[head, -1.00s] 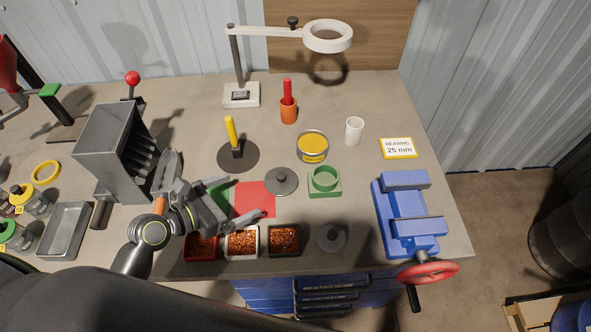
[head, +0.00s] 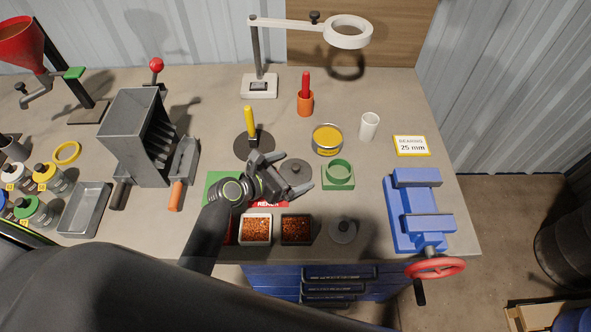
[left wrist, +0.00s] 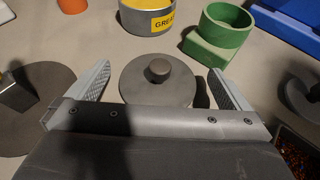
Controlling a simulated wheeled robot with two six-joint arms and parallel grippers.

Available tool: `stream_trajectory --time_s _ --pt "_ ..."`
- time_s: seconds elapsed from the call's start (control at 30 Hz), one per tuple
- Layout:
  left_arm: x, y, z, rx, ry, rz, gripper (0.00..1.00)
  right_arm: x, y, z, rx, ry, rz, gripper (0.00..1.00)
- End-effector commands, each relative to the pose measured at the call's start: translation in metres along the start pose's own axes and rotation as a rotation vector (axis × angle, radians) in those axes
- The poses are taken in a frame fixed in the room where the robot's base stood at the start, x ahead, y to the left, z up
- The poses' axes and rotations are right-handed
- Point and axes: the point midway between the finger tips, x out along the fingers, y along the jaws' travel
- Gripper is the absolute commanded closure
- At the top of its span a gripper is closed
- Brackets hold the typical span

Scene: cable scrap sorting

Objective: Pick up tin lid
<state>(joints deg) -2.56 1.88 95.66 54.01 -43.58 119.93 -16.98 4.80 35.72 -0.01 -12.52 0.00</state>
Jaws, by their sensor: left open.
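The tin lid (head: 296,171) is a round dark grey disc with a small knob, lying flat on the bench in front of the open grease tin (head: 327,139). My left gripper (head: 289,175) is open at the lid's left side in the head view. In the left wrist view, the lid (left wrist: 158,88) lies between the two spread fingers, one on each side, with its knob facing up. The palm edge hides the lid's near rim. The fingers do not visibly grip it. My right gripper is not in view.
A green ring block (head: 338,175) stands right of the lid. A yellow-handled tool on a round dark base (head: 254,144) stands behind left. Scrap trays (head: 256,229) and another grey knobbed disc (head: 342,230) are in front. A blue vise (head: 418,210) stands at right.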

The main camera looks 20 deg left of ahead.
Motion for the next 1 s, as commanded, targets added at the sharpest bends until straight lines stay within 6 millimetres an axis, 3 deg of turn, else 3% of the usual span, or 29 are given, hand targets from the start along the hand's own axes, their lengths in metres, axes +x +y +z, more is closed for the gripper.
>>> stream_trajectory --time_s 0.2,0.47,1.0 --pt "0.022 0.000 0.000 -0.001 0.000 0.000 0.00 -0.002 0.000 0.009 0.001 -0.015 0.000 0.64" --pt "0.024 0.000 0.000 -0.001 0.000 0.000 0.00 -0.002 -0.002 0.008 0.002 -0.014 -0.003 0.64" --pt "0.024 0.000 -0.003 -0.002 0.006 -0.001 0.68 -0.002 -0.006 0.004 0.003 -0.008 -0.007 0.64"
